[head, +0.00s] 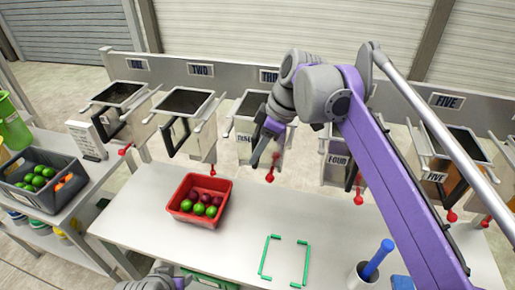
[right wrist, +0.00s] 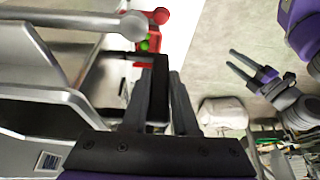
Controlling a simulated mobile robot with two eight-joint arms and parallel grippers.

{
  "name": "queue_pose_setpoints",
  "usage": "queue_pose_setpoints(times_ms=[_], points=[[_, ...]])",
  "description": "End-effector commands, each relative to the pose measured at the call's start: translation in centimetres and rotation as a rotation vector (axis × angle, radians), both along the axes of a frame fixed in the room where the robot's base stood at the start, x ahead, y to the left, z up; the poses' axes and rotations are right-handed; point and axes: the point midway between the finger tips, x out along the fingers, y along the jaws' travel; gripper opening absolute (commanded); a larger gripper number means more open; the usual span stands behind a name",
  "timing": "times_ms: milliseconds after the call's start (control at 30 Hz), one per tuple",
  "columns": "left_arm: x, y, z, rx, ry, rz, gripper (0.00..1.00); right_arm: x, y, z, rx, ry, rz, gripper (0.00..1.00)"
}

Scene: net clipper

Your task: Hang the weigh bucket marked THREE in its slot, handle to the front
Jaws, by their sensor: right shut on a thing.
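The weigh bucket marked THREE (head: 245,131) is upright in the slot under the THREE sign (head: 268,76), its label facing front. I cannot tell whether its weight rests on the rails. My right gripper (head: 256,160) is in front of it, partly covering its right side. In the right wrist view, the right gripper (right wrist: 160,100) is shut on a black bar (right wrist: 160,78), the bucket's handle, on the front side. My left gripper (right wrist: 243,68) shows in the right wrist view with its fingers apart and empty, away from the bucket.
Buckets hang on both sides, including FOUR (head: 337,160) close to the right. Red-tipped levers (head: 270,175) stick out below the slots. A red crate of fruit (head: 181,215), green corner marks (head: 264,262) and a cup with a blue-handled tool (head: 364,272) are on the white table (head: 228,258).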

Motion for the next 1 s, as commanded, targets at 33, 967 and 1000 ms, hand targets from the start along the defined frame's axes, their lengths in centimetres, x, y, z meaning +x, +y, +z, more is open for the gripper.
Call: queue_pose_setpoints(times_ms=[33,967,1000], points=[[0.0,0.0,-0.1,0.000,0.001,0.000,0.50,0.0,0.0,-0.1,0.001,-0.001,0.000,0.00],[-0.5,0.0,-1.0,0.000,0.010,0.000,0.50,0.0,0.0,-1.9,0.001,-0.001,0.000,0.00],[-0.5,0.0,-0.9,0.000,0.010,0.000,0.50,0.0,0.0,-1.8,0.001,-0.002,0.001,0.00]])
